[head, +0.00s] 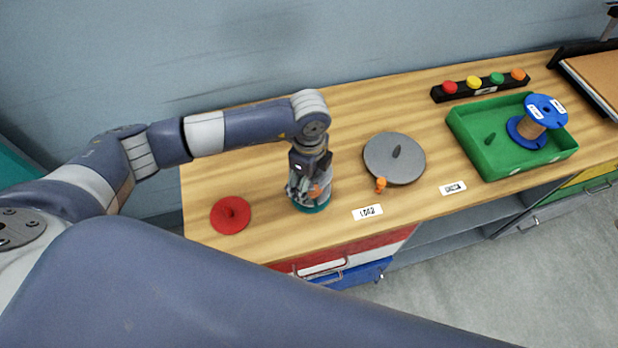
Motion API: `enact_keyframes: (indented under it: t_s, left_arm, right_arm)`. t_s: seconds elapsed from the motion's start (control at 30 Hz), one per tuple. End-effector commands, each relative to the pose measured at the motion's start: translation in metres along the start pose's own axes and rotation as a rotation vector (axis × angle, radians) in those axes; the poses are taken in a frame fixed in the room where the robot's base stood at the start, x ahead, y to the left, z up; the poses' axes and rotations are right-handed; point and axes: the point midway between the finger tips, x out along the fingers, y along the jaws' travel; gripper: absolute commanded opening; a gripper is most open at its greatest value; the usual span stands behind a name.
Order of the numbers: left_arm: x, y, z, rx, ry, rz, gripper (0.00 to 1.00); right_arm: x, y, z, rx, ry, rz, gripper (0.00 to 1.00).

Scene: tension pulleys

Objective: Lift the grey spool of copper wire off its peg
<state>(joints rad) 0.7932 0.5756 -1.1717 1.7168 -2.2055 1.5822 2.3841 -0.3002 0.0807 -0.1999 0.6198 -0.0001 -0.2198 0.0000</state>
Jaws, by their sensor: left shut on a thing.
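My left gripper (307,186) comes down from above and is shut on the grey spool of copper wire (298,193), which is mostly hidden behind the fingers. Only small grey and orange-copper parts show there. Just below is a teal round base (311,208). The peg is hidden, and I cannot tell whether the spool is clear of it. My right gripper is not in view.
A red disc with a peg (231,215) lies to the left and a grey disc with a bare peg (394,160) to the right. A green tray (467,138) holds a blue spool of copper wire (541,113). A bar of coloured buttons (481,86) stands behind.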

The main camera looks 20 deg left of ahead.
Motion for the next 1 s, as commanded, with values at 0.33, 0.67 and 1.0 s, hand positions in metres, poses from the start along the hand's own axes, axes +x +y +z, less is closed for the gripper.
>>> enact_keyframes:
  t_s: [0.33,0.67,1.0]
  left_arm:
    - [-0.014,-0.001,0.0,0.0,0.001,-0.004,0.24]
    - [-0.029,-0.001,0.0,0.0,0.001,-0.003,0.24]
    - [-0.036,-0.001,0.0,0.0,0.001,-0.002,0.24]
  right_arm:
    - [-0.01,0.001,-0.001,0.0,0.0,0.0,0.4]
    - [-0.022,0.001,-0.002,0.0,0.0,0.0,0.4]
    - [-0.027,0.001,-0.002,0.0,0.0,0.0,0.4]
